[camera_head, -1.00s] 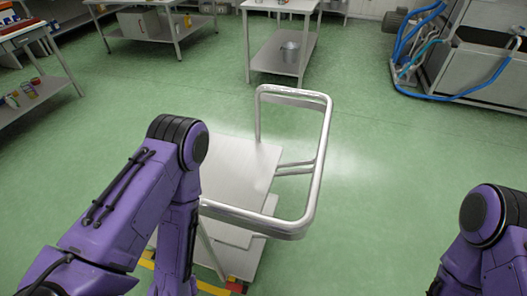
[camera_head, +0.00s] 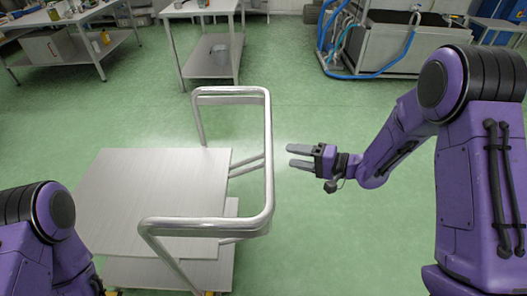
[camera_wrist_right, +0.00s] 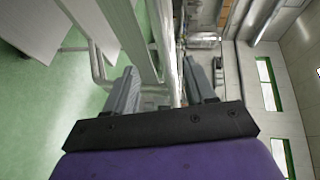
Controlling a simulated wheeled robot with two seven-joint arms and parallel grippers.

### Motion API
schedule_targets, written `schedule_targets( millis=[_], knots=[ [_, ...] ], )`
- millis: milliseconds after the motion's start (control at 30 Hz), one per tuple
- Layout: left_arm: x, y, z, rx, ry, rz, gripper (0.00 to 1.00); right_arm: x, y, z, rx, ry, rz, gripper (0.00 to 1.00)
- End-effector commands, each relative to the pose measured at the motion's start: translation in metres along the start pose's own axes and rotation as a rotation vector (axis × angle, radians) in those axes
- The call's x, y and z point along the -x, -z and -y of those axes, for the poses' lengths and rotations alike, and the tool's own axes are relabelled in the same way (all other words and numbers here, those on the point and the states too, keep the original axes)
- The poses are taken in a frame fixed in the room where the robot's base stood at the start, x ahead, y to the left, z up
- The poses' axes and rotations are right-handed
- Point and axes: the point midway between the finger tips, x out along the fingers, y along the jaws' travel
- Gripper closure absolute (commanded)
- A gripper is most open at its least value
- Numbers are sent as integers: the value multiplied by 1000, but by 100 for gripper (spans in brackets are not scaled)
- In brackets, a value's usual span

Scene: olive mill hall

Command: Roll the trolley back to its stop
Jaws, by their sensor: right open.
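The metal trolley (camera_head: 140,195) stands at the left in the head view, with flat decks and a tubular push handle (camera_head: 268,150) on its right side. My right gripper (camera_head: 291,156) is open and empty, a small gap to the right of the handle, fingers pointing at it. In the right wrist view the handle's bars (camera_wrist_right: 145,42) run ahead of and between the spread fingers (camera_wrist_right: 160,72), not visibly gripped. My left arm covers the trolley's near left corner; its gripper is out of frame. No stop can be made out for certain.
A steel table (camera_head: 208,80) with a lower shelf stands behind the trolley. A workbench (camera_head: 88,62) is at the back left. A grey tank (camera_head: 385,50) with blue hoses (camera_head: 325,50) is at the back right. Green floor (camera_head: 300,105) between them is clear.

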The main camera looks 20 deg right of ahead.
Motion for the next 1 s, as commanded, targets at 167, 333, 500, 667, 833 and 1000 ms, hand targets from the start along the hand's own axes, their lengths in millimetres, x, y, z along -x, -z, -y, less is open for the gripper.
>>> schedule_targets(
  millis=[167, 333, 500, 667, 833, 1000],
  knots=[
    [2, 1, 0, 0, 0, 0, 57, -9, 0, 11, -15, 11, 52, 45],
    [8, 3, 1, 0, 0, 0, 57, -46, -3, 12, -15, 10, 52, 45],
    [14, 6, 1, 0, 0, 0, 57, -81, -5, 11, -16, 8, 50, 45],
    [16, 6, 2, 0, 0, 0, 57, -99, -6, 10, -15, 8, 49, 45],
    [15, 6, 2, 0, 0, 0, 57, -103, -5, 10, -17, 9, 47, 45],
    [15, 6, 2, 0, 0, 0, 57, -102, -6, 10, -16, 9, 47, 62]
  ],
)
